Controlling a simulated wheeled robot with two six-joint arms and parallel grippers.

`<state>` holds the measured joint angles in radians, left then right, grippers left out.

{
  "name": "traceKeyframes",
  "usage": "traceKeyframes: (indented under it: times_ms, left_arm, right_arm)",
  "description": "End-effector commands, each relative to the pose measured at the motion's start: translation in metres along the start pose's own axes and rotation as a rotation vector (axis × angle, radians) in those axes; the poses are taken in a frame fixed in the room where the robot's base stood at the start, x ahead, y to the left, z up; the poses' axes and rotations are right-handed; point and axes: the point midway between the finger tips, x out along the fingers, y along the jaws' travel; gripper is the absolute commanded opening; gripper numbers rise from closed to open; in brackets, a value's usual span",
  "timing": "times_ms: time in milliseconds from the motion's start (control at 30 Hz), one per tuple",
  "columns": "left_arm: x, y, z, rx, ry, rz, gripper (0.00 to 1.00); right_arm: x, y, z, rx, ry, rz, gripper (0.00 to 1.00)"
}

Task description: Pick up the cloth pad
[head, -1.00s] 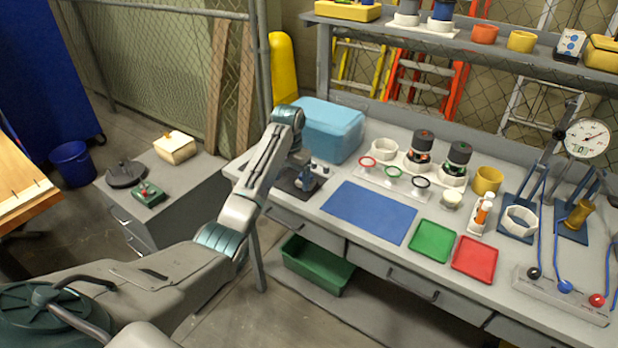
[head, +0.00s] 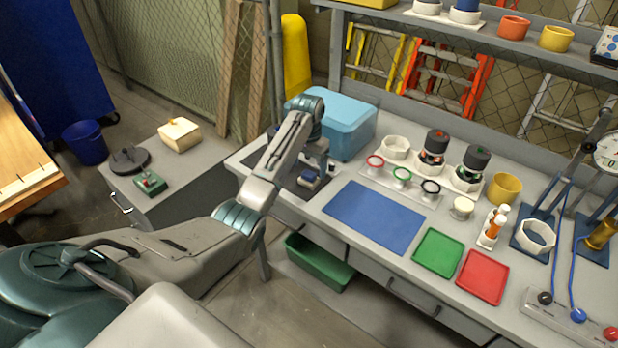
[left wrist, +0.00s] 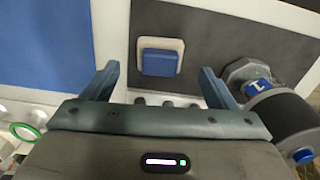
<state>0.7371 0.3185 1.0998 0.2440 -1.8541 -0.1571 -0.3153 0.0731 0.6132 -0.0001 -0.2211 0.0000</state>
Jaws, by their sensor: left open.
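The cloth pad (left wrist: 160,58) looks like a small blue square block with a cream rim or base. It lies on a dark grey mat (left wrist: 225,32). In the head view, a small blue and pale shape, probably the pad (head: 310,177), shows just under my left gripper (head: 316,168). In the left wrist view my left gripper (left wrist: 158,84) is open, with one finger on each side of the pad's line and the pad just ahead of the fingertips. Nothing is between the fingers. I cannot tell the exact height above the pad. My right gripper is not in view.
A black canister with blue parts (left wrist: 285,115) stands close by the right finger in the left wrist view. A light-blue box (head: 340,120) stands behind the gripper. A blue mat (head: 374,217) lies bare to the right, before green (head: 438,252) and red (head: 482,277) trays.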

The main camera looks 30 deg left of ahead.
Motion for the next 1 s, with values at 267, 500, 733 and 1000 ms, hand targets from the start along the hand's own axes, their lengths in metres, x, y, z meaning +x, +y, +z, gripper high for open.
traceKeyframes:
  times_ms: [267,500,733,1000]
  left_arm:
    - [0.038,0.001,0.001,0.000,-0.003,0.001,0.80]
    - [0.048,0.000,0.001,0.000,0.000,0.000,0.80]
    - [0.048,0.000,0.001,0.000,0.000,0.000,0.53]
    - [0.048,0.000,0.001,0.000,0.000,0.000,0.31]
  right_arm:
    - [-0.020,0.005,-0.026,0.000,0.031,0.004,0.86]
    - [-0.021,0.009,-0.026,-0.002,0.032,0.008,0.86]
    - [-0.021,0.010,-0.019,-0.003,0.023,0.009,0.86]
    - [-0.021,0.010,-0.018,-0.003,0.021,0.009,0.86]
